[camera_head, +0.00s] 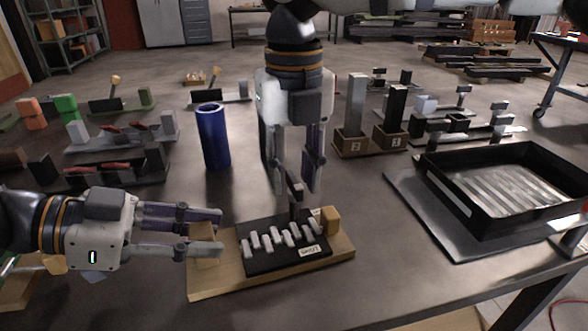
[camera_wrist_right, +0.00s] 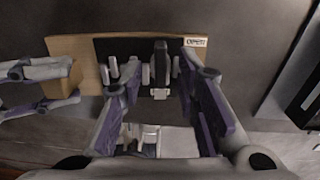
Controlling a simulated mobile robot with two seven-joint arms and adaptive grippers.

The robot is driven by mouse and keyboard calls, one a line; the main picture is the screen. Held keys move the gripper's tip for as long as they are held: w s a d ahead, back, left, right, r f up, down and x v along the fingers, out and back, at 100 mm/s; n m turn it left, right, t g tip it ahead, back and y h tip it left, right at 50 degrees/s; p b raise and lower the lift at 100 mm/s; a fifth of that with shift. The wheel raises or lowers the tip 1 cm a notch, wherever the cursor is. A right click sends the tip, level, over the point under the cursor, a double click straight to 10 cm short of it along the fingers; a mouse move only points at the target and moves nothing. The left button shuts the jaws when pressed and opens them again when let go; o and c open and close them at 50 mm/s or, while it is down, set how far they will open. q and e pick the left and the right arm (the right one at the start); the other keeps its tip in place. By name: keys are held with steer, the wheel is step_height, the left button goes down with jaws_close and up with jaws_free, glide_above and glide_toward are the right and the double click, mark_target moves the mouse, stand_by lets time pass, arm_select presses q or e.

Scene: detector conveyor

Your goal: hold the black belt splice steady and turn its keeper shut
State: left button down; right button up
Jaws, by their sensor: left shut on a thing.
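The black belt splice (camera_head: 288,262) with its row of white teeth lies on a wooden board (camera_head: 205,286). Its keeper, a black upright lever (camera_head: 295,198), stands at the splice's far edge and also shows in the right wrist view (camera_wrist_right: 160,62). My left gripper (camera_head: 212,233) is shut on the wooden block (camera_head: 206,252) at the board's left end. My right gripper (camera_head: 300,188) points down over the splice. Its fingers are apart, one on each side of the keeper, in the right wrist view (camera_wrist_right: 158,78). I cannot tell whether they touch it.
A blue cylinder (camera_head: 213,138) stands behind the left gripper. A black tray (camera_head: 510,188) on a dark mat is at the right. Wooden-based posts (camera_head: 352,142) and fixtures (camera_head: 130,133) stand farther back. The table is clear between board and mat.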

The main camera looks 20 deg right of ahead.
mark_target(294, 179)
step_height(294, 179, up, 12)
stand_by(0.5)
arm_select(q)
steer(key=c, duration=1.2)
jaws_free()
